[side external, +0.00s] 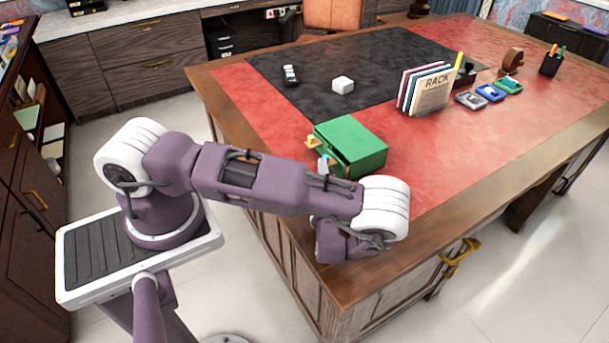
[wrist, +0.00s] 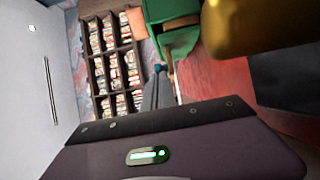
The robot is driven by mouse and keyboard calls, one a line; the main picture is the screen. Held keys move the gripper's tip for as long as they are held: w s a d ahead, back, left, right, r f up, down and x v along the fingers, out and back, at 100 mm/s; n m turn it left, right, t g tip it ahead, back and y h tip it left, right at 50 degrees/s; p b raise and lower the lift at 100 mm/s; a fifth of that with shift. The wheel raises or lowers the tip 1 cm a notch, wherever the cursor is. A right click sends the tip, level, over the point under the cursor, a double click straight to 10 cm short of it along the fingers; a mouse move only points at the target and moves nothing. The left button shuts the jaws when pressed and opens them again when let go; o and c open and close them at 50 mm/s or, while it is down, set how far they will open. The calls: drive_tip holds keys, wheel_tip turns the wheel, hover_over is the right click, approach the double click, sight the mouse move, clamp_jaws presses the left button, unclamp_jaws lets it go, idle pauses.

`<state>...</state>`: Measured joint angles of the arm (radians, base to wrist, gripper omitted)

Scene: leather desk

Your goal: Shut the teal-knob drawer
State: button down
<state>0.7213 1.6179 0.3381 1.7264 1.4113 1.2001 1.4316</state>
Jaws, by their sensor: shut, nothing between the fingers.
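The small green drawer cabinet (side external: 352,142) stands on the desk corner in the side view, with its drawer side facing left. A drawer appears to stick out low on that side, partly behind my arm. A yellow-gold knob (side external: 312,141) shows at its left. A small pale bluish piece (side external: 323,164) shows just below it; I cannot tell whether it is a knob or a fingertip. In the wrist view my gripper (wrist: 158,76) is shut and empty, its fingers pointing towards the green cabinet (wrist: 178,28). A large blurred gold shape (wrist: 240,24) is close at upper right.
The desk's wooden edge (side external: 358,287) runs below my wrist. A book rack (side external: 428,90) stands to the right. The red desktop right of the cabinet is clear.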

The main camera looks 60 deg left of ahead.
drive_tip(key=shift+w, duration=0.7)
drive_tip(key=s, duration=0.1)
drive_tip(key=s+d, duration=0.1)
drive_tip(key=s, duration=0.1)
drive_tip(key=s+d, duration=0.1)
drive_tip(key=shift+s+d, duration=0.25)
drive_tip(key=shift+s, duration=0.05)
drive_tip(key=v, duration=0.8)
drive_tip(key=shift+s+d+r, duration=0.1)
drive_tip(key=s+d+r+m+g+h, duration=0.1)
drive_tip(key=s+r+m+h, duration=0.4)
drive_tip(key=r+m, duration=0.5)
drive_tip(key=s+d+r+m+g+h, duration=0.1)
drive_tip(key=s+r+m+h, duration=0.4)
drive_tip(key=r+m, duration=0.5)
drive_tip(key=s+d+r+m+g+h, duration=0.1)
drive_tip(key=s+r+m+h, duration=0.4)
drive_tip(key=r+m, duration=0.5)
drive_tip(key=shift+d+h, duration=0.3)
drive_tip(key=shift+d, duration=0.25)
